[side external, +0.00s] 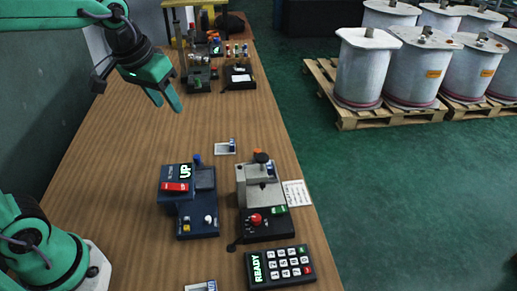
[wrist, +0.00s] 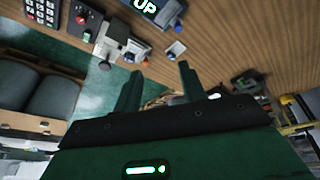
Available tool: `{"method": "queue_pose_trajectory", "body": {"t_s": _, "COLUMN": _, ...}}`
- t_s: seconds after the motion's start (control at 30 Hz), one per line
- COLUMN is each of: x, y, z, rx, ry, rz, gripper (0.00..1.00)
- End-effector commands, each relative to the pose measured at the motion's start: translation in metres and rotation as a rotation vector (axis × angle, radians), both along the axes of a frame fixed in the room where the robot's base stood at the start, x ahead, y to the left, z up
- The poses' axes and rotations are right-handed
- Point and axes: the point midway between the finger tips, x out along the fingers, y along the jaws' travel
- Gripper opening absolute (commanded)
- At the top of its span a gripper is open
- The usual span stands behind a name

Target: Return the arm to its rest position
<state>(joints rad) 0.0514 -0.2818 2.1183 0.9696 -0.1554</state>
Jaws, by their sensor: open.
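My green arm reaches in from the upper left in the side external view. My gripper (side external: 167,100) hangs above the wooden table (side external: 130,130), beyond the nearer devices, with its two green fingers apart and nothing between them. My round green base stands at the lower left of the side external view.
A blue device reading UP (side external: 188,200), a grey device with a red knob (side external: 262,195) and a keypad reading READY (side external: 278,267) stand on the near table. More devices (side external: 215,75) stand at the far end. White drums (side external: 368,68) on pallets stand right. The left-middle tabletop is clear.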

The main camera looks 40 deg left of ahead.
Motion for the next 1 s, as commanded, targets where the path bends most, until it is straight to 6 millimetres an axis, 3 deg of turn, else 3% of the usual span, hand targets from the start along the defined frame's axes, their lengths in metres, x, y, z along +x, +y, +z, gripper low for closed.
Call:
{"method": "queue_pose_trajectory", "body": {"t_s": 0.2, "x": -0.044, "y": 0.008, "z": -0.001, "rx": 0.017, "ry": -0.060, "rz": -0.032, "gripper": 0.41}}
{"method": "queue_pose_trajectory", "body": {"t_s": 0.5, "x": -0.094, "y": 0.015, "z": -0.015, "rx": 0.046, "ry": -0.132, "rz": -0.074, "gripper": 0.41}}
{"method": "queue_pose_trajectory", "body": {"t_s": 0.7, "x": -0.108, "y": 0.017, "z": -0.023, "rx": 0.057, "ry": -0.155, "rz": -0.089, "gripper": 0.41}}
{"method": "queue_pose_trajectory", "body": {"t_s": 1.0, "x": -0.111, "y": 0.017, "z": -0.025, "rx": 0.059, "ry": -0.157, "rz": -0.092, "gripper": 0.41}}
